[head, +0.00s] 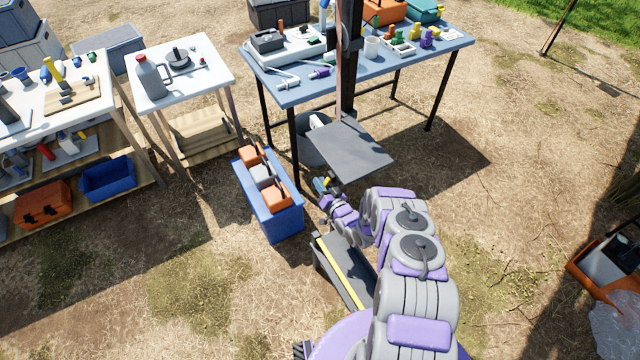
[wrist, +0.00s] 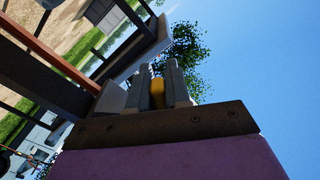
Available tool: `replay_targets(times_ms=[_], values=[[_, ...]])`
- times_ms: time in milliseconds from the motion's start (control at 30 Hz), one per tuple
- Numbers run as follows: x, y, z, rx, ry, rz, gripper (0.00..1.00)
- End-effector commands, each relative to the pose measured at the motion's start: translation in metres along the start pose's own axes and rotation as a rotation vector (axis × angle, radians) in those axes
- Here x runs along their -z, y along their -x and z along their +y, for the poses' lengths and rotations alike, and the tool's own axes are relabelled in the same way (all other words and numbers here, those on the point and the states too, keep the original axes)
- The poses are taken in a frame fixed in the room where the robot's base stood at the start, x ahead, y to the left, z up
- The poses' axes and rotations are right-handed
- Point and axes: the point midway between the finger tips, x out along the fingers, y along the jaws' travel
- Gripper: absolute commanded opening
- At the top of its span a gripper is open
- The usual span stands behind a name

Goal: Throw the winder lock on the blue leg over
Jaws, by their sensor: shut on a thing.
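My gripper (head: 324,190) reaches in below the dark grey plate (head: 345,150) on the upright post, beside the blue bin. In the wrist view my gripper's two grey fingers (wrist: 159,88) stand close on either side of a small yellow piece (wrist: 158,93) and are shut on it. The yellow piece may be the winder lock, but its ends are hidden by the fingers and the palm. A small patch of yellow and blue shows at the gripper in the head view, too small to make out. I cannot tell the blue leg or the lock's position.
The blue bin (head: 281,222) with orange and grey boxes stands just left of my gripper. Behind it is a blue-topped table (head: 400,62) with instruments. A white table (head: 208,78) with a grey jug stands left. Dry ground is open to the right.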

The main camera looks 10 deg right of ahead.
Motion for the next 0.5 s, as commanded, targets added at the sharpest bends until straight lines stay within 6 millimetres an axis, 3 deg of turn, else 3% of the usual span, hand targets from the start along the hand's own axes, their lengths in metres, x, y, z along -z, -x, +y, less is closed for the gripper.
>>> replay_targets(times_ms=[200,233,400,500], values=[[-0.0045,0.0016,0.0008,-0.004,-0.003,-0.009,0.00],[-0.0044,0.0016,0.0008,-0.004,-0.003,-0.008,0.20],[-0.0026,0.0018,0.0004,-0.003,-0.003,-0.005,0.37],[-0.0017,0.0020,0.0001,-0.002,-0.002,-0.004,0.38]])
